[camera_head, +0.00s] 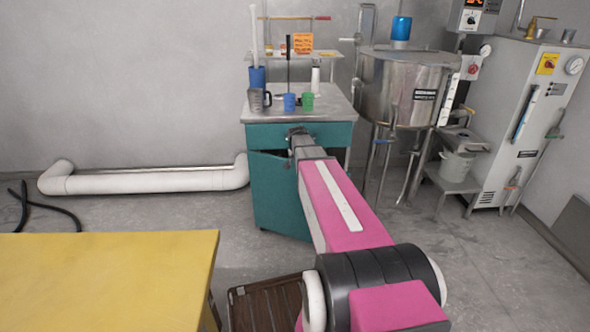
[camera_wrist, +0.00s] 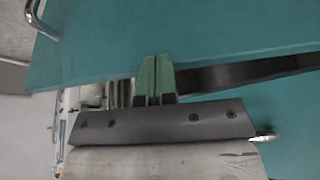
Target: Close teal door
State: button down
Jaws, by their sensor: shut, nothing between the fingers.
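The teal door (camera_head: 277,200) is on the front of a teal cabinet under a grey worktop in the head view. A dark gap shows along its top edge, so it stands ajar. My gripper (camera_head: 296,131) is at the cabinet front, near the door's top edge; my arm hides the door's right part. In the wrist view my green fingertips (camera_wrist: 155,79) are shut together and empty, close to the edge of a teal panel (camera_wrist: 190,40). I cannot tell whether they touch it. A metal handle (camera_wrist: 40,20) shows on that panel at the upper left.
The worktop (camera_head: 325,105) carries a metal jug (camera_head: 257,100), a blue cup (camera_head: 290,103) and a green cup (camera_head: 307,101). A steel tank (camera_head: 400,85) stands to the right. A yellow table (camera_head: 100,280) is front left, with a brown crate (camera_head: 265,305) beside it.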

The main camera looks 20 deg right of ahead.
jog(key=w+d, duration=0.3)
jog(key=w, duration=0.1)
jog(key=shift+w+d, duration=0.35)
jog(key=shift+w, duration=0.05)
jog(key=shift+r, duration=0.1)
jog(key=v, duration=1)
jog(key=s+d+f+n+t, duration=0.4)
jog(key=s+d+t, duration=0.15)
jog(key=s, duration=0.25)
jog(key=w+d+f, duration=0.3)
jog(key=w+f, duration=0.3)
jog(key=w, duration=0.4)
jog(key=shift+w+d+f, duration=0.25)
jog(key=shift+w+d, duration=0.05)
jog(key=shift+d, duration=0.1)
